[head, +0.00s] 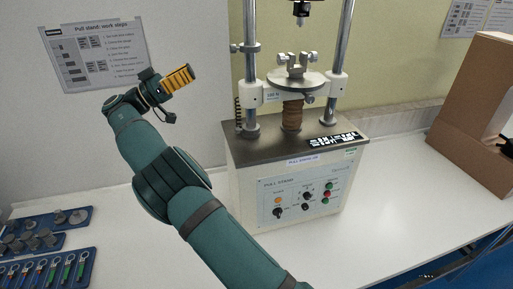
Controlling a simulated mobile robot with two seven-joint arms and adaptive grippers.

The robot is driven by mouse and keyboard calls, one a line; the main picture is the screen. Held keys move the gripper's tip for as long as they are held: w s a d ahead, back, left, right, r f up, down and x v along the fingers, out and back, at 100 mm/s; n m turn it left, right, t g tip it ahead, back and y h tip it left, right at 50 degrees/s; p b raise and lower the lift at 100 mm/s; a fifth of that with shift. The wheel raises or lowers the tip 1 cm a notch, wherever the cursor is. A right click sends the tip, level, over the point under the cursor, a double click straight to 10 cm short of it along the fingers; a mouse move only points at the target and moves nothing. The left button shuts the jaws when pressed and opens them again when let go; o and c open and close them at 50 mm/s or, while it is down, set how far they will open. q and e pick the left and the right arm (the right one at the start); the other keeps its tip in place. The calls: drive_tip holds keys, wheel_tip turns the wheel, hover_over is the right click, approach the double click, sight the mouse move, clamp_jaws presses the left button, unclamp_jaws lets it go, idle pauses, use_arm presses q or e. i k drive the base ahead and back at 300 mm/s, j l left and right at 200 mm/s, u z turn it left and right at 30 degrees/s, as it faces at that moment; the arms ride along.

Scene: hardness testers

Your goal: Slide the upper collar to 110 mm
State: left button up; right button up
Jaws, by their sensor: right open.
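The pull stand (283,190) stands on the white bench with two upright steel columns. A small grey collar with side knobs, the upper collar (246,47), sits on the left column above the white crosshead clamp (249,93). No millimetre reading can be made out at it. My right gripper (184,78) is raised left of the stand, in front of the wall poster, with its orange-padded fingers pointing right. It is open, empty and clearly apart from the collar. My left gripper is not in view.
A round table with a clamp (296,76) sits between the columns, below a hanging probe (301,12). Blue trays of weights and tools (45,265) lie at lower left. A brown box (477,115) stands at right. Bench space right of the stand is clear.

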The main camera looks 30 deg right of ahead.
sight(245, 49)
drive_tip(key=k, duration=1.05)
